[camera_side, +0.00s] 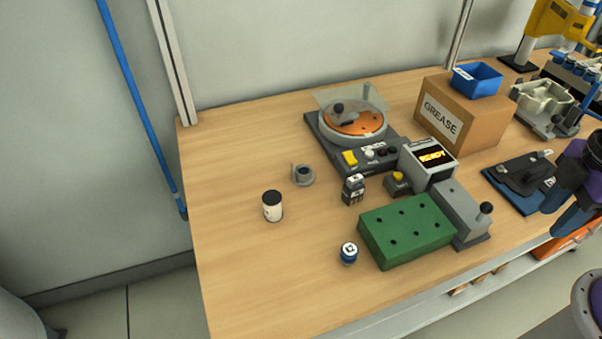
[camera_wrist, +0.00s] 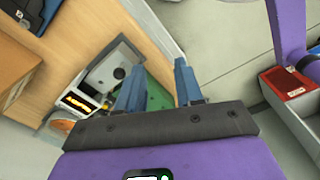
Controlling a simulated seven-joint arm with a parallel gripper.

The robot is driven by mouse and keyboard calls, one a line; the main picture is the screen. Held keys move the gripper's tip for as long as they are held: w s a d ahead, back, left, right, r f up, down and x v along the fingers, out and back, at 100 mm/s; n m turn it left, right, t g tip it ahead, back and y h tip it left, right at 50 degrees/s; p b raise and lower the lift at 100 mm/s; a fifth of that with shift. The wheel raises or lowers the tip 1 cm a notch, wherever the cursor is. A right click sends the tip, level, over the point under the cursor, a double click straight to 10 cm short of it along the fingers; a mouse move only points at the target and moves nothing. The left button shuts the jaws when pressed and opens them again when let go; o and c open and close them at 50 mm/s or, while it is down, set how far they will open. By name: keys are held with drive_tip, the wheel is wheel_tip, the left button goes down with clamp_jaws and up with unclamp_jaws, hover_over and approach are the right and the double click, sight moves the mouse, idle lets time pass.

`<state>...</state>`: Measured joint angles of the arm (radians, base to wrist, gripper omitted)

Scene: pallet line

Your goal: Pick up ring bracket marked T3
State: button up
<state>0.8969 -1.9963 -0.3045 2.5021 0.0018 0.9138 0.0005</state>
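A small grey ring-shaped part (camera_side: 303,174) with an upright tab stands on the left part of the table in the side view, left of the turntable. It looks like the ring bracket, but I cannot read a T3 mark on it. It is not visible in the wrist view. My gripper (camera_side: 562,208) is at the right edge of the side view, far from the ring part, with its blue fingers over the table's front right. In the wrist view my gripper (camera_wrist: 158,72) has its fingers apart with nothing between them.
A green holed block (camera_side: 406,230), turntable device (camera_side: 350,152) and GREASE box (camera_side: 462,112) lie to the right. The table's left end is clear.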

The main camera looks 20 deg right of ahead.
drive_tip(key=o, duration=0.8)
